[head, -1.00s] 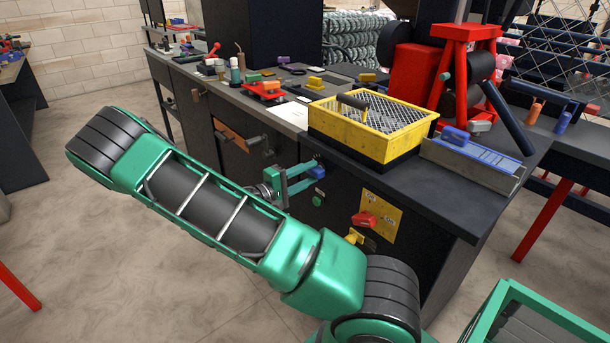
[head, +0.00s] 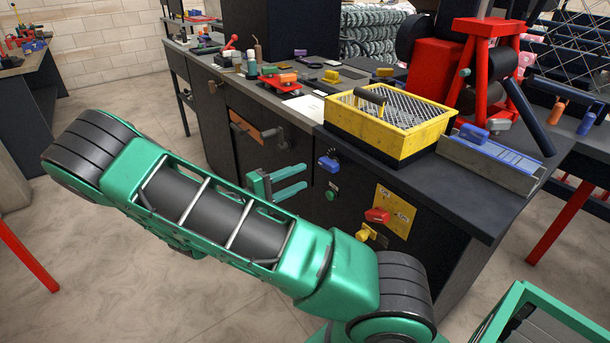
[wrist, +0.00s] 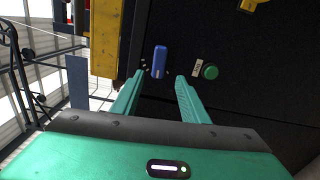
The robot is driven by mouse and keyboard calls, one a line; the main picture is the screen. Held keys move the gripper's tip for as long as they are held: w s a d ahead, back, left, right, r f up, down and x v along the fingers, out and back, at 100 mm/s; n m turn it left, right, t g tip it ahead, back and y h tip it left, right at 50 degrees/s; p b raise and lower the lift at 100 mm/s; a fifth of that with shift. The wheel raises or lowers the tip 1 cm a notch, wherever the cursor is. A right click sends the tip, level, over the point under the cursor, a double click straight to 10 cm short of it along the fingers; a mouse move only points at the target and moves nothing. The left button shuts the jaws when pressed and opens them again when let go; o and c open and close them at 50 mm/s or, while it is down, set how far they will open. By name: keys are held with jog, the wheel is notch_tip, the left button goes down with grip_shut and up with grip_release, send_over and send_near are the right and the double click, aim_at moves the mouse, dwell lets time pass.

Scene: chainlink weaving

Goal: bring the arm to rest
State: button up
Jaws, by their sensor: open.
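My gripper (head: 300,180) is open and empty in front of the dark front panel of the bench (head: 330,230). Its two green fingers point right in the head view, toward a blue switch handle (head: 328,164) and a green button (head: 331,195), apart from both. In the wrist view, the open fingers (wrist: 155,92) reach toward the same panel, with the blue handle (wrist: 159,62) beyond and between them and the green button (wrist: 210,72) to the right. My green arm crosses the lower left of the head view and hides part of the bench front.
A yellow mesh-topped box (head: 385,125) stands on the bench above the panel. A yellow plate with a red knob (head: 377,215) is right of the green button. A green-framed bin (head: 530,310) is at lower right. Open floor (head: 100,270) lies left.

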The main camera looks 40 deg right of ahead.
jog(key=shift+a, duration=0.55)
jog(key=s+d+r+m+g+y, duration=0.1)
jog(key=s+d+m+g+y, duration=0.35)
jog(key=s+y, duration=0.7)
jog(key=s+a+r+m+t+y, duration=0.1)
jog(key=s+a+r+t+y, duration=0.1)
jog(key=s, duration=0.5)
jog(key=s+a+r+m+t+y, duration=0.1)
jog(key=s+a+r+t+y, duration=0.2)
jog(key=s+a+r, duration=0.3)
jog(key=shift+s+a+r+y, duration=0.25)
jog(key=shift+s+r+y, duration=0.3)
jog(key=shift+s+y, duration=0.45)
jog(key=shift+s+t, duration=0.15)
jog(key=shift+t, duration=0.1)
jog(key=shift+c, duration=1.2)
jog(key=shift+s, duration=0.15)
